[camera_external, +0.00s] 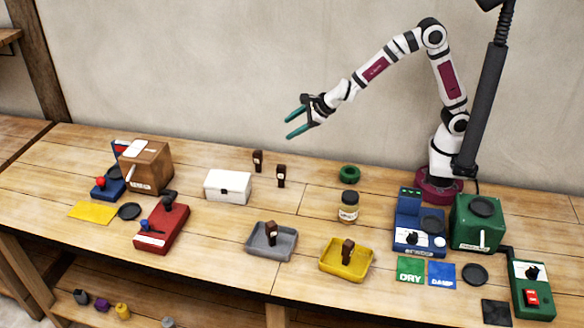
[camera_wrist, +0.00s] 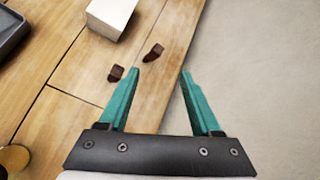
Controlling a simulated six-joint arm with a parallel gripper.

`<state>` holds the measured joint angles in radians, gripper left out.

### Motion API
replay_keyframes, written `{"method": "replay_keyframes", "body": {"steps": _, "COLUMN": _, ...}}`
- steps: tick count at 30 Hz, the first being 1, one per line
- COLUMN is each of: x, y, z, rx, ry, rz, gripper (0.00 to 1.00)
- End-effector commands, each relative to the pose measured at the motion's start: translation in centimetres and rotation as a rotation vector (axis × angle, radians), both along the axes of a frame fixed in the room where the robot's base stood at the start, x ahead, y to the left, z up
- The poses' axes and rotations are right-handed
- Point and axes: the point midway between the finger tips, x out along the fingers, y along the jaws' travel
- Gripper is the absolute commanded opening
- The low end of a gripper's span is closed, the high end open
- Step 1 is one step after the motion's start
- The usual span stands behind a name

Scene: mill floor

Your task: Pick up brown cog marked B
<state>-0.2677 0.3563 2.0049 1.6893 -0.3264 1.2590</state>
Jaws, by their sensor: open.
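Small dark brown pieces, likely the cogs, stand on the bench. One (camera_external: 258,160) is near the back edge, and it also shows in the wrist view (camera_wrist: 153,52). A second (camera_external: 281,175) stands just right of it, and in the wrist view (camera_wrist: 115,73) it is beside the left finger. Another brown piece (camera_external: 271,234) is in the grey tray and one (camera_external: 347,252) is in the yellow tray. I cannot read a letter B on any. My gripper (camera_external: 289,127) is open and empty, raised above the back of the bench; its teal fingers (camera_wrist: 158,75) show in the wrist view.
A white box (camera_external: 228,187) stands left of the back pieces. A green ring (camera_external: 350,174) and a jar (camera_external: 348,207) are to their right. The grey tray (camera_external: 252,252) and yellow tray (camera_external: 332,272) lie in front. The wall (camera_wrist: 250,60) is close behind the bench.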

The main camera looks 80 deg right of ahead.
Motion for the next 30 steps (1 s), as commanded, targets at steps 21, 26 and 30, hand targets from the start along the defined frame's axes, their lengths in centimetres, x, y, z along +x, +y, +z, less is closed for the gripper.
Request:
{"method": "replay_keyframes", "body": {"steps": 21, "x": 1.9, "y": -1.5, "z": -4.3, "rx": 0.453, "ry": -0.018, "rz": -0.381, "gripper": 0.65}}
{"method": "replay_keyframes", "body": {"steps": 26, "x": 4.0, "y": -1.6, "z": -6.6, "rx": 0.452, "ry": -0.016, "rz": -0.382, "gripper": 0.65}}
{"method": "replay_keyframes", "body": {"steps": 30, "x": 6.7, "y": -1.8, "z": -9.3, "rx": 0.453, "ry": -0.017, "rz": -0.382, "gripper": 0.65}}
